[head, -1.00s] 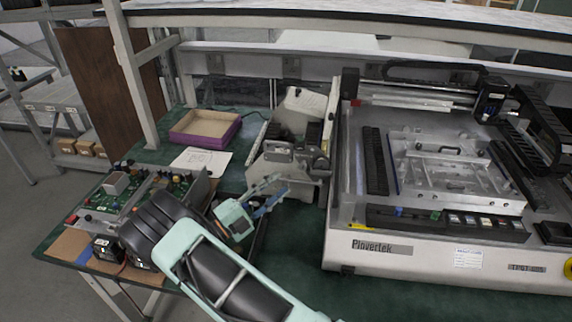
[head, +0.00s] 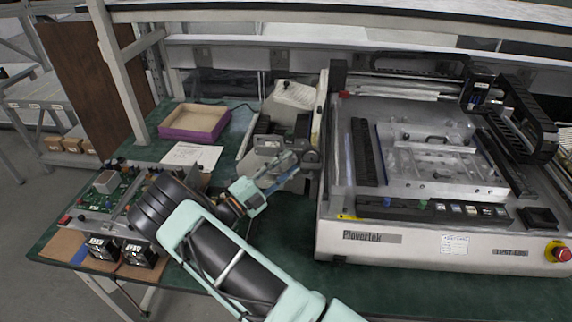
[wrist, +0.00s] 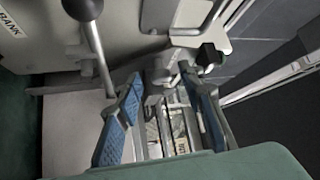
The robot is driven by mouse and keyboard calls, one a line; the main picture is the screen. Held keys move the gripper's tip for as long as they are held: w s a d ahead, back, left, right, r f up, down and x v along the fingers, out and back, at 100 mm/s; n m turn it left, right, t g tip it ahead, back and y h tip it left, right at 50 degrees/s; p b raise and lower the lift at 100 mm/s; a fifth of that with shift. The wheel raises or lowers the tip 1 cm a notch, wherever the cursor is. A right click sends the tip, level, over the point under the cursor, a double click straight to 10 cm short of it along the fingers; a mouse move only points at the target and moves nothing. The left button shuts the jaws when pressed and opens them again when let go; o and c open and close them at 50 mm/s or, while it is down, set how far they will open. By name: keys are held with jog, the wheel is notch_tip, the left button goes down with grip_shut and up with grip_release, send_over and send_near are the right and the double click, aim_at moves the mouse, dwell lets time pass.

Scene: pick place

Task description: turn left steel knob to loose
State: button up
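My gripper (head: 287,164) reaches to the front of a grey metal device (head: 268,142) in the middle of the bench. In the wrist view my gripper (wrist: 160,76) has its two blue-padded fingers apart. A small steel part (wrist: 166,84), perhaps the left steel knob, shows between and just beyond the fingertips; I cannot tell if either finger touches it. A lever with a dark ball end (wrist: 82,9) runs down to the left finger. A black knob (wrist: 208,55) sits right of the right fingertip. In the head view my fingers partly hide the device's front.
A large white machine (head: 390,243) stands close on the right. A purple-edged tray (head: 195,122) and a paper sheet (head: 192,156) lie behind left. Circuit boards (head: 110,190) lie at the left, beside my arm. The green bench top (head: 400,285) is clear in front.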

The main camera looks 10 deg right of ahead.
jog(key=shift+c, duration=0.7)
grip_shut()
jog(key=shift+f+t+b, duration=0.2)
jog(key=shift+t+b, duration=0.1)
jog(key=shift+b, duration=0.2)
jog(key=shift+r+n+t+b, duration=0.1)
jog(key=shift+n+t+b, duration=0.2)
jog(key=shift+n+b, duration=0.65)
